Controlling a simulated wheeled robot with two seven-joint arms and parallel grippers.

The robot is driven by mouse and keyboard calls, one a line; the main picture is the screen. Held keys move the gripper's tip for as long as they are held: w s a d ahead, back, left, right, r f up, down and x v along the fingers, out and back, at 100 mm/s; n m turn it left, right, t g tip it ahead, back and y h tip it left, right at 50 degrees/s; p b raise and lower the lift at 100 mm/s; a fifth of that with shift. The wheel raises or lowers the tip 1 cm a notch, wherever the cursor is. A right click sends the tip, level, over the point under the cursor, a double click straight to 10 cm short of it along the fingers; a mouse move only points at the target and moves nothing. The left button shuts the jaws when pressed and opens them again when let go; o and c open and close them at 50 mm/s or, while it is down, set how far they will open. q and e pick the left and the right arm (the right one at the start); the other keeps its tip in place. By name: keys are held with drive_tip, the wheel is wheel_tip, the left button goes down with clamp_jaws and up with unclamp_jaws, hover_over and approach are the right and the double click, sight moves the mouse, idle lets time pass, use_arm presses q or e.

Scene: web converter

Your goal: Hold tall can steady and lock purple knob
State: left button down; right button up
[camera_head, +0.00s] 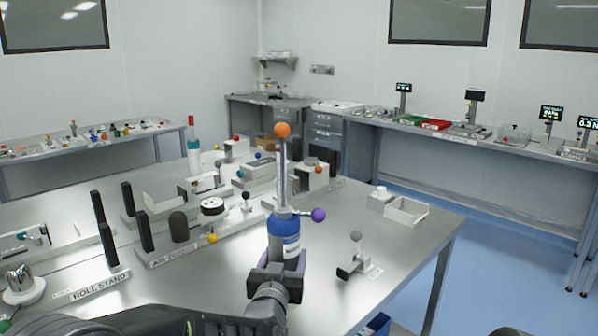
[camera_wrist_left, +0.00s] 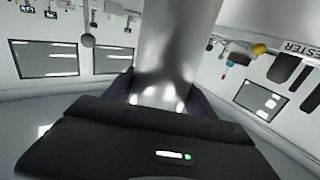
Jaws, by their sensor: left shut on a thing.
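The tall can (camera_head: 284,240) is blue with a white label and stands upright near the front of the steel table. A grey rod rises above it to an orange ball (camera_head: 282,130). The purple knob (camera_head: 318,214) sticks out to the right at the can's top on a short stem. My left gripper (camera_head: 280,270) is shut around the can's lower part. In the left wrist view a shiny metal cylinder (camera_wrist_left: 178,50), apparently the can's lower body, fills the space between the fingers (camera_wrist_left: 160,92). My right gripper is not in view.
A white open tray (camera_head: 407,210) lies at the table's right. Black posts (camera_head: 144,230), a white-topped disc (camera_head: 213,206) and several fixtures crowd the left and back.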

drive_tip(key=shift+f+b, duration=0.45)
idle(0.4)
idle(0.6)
